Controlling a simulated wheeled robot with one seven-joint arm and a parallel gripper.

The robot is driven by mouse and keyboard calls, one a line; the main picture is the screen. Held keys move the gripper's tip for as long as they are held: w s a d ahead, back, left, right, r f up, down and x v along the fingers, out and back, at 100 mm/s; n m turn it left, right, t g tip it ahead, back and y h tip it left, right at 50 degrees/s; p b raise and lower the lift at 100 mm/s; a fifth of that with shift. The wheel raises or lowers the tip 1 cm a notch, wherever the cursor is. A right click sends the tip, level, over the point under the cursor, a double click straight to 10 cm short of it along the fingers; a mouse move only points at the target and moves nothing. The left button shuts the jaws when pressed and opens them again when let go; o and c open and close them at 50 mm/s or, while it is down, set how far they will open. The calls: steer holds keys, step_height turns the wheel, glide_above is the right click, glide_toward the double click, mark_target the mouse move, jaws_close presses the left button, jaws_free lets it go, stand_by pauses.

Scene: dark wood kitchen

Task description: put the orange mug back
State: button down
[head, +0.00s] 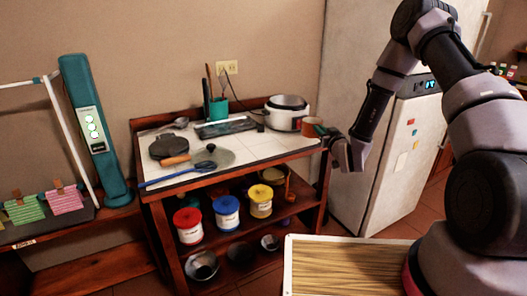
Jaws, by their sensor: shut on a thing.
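The orange mug (310,124) is at the right front corner of the white-tiled counter top (262,145), just right of the rice cooker. It looks upright. My gripper (324,132) reaches in from the right and is shut on the mug's right side. The fingertips are small here, and they hide that side of the mug. I cannot tell whether the mug's base touches the tiles.
The fridge (350,130) stands behind my arm. A wooden board (350,268) is in the foreground.

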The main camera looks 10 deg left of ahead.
steer(key=a+r+n+g+y, duration=0.2)
steer(key=a+r+n+y, duration=0.15)
steer(key=a, duration=1.25)
steer(key=shift+m+y, duration=0.25)
steer(key=shift+y, duration=0.1)
steer(key=shift+s+a+f, duration=0.1)
steer(key=shift+s+f, duration=0.05)
steer(key=shift+f, duration=1.55)
steer(key=shift+s+a+f, duration=0.1)
steer(key=shift+s+f, duration=0.05)
steer(key=shift+f, duration=1.5)
steer(key=shift+s+f, duration=0.15)
steer(key=shift+f, duration=1.55)
steer(key=shift+f, duration=0.1)
steer(key=c, duration=0.9)
jaws_free()
